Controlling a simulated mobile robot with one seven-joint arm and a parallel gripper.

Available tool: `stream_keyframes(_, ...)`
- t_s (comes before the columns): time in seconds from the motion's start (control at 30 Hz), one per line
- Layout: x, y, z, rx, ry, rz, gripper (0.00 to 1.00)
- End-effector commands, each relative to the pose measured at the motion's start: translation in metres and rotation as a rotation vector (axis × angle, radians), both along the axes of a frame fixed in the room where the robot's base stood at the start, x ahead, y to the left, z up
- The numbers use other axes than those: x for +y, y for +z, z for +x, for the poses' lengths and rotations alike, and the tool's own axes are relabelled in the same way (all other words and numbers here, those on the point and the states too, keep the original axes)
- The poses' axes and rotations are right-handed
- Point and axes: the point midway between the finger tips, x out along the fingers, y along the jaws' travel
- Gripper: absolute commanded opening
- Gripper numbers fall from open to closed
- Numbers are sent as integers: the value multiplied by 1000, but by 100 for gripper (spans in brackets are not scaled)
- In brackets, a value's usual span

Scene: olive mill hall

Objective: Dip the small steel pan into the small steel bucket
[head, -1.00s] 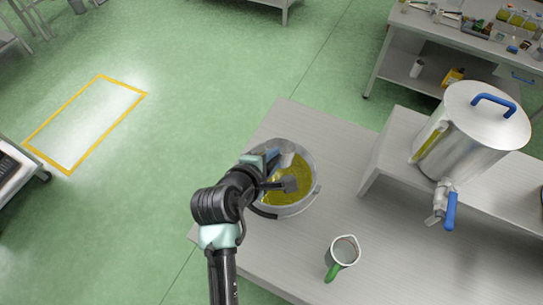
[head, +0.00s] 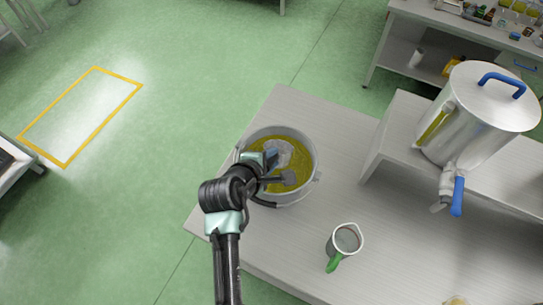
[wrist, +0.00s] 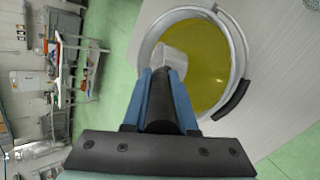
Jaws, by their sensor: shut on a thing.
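The small steel bucket (head: 290,201) stands on the grey bench and holds yellow-green liquid; its rim also shows in the wrist view (wrist: 243,62). My gripper (head: 270,159) is over the bucket's left part. In the wrist view its blue fingers (wrist: 160,82) are shut on the dark handle of the small steel pan (wrist: 172,56). The pan's pale bowl lies inside the bucket's rim, against the yellow liquid, and shows in the head view (head: 283,150). The fingers hide part of it. How deep it sits in the liquid I cannot tell.
A measuring jug with a green handle (head: 346,241) stands right of the bucket. A large steel tank with a tap (head: 478,120) stands on a raised shelf at the right. The bench (head: 270,240) is bare near its front; green floor lies to the left.

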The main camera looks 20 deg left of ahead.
Motion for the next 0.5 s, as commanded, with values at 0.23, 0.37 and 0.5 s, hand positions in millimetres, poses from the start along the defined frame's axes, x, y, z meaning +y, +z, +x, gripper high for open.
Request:
stream_keyframes(0.23, 0, -29, 1, -3, 0, 1, 0)
stream_keyframes(0.37, 0, -38, 1, -3, 1, 1, 0)
stream_keyframes(0.5, 0, -49, 0, -1, 0, 1, 0)
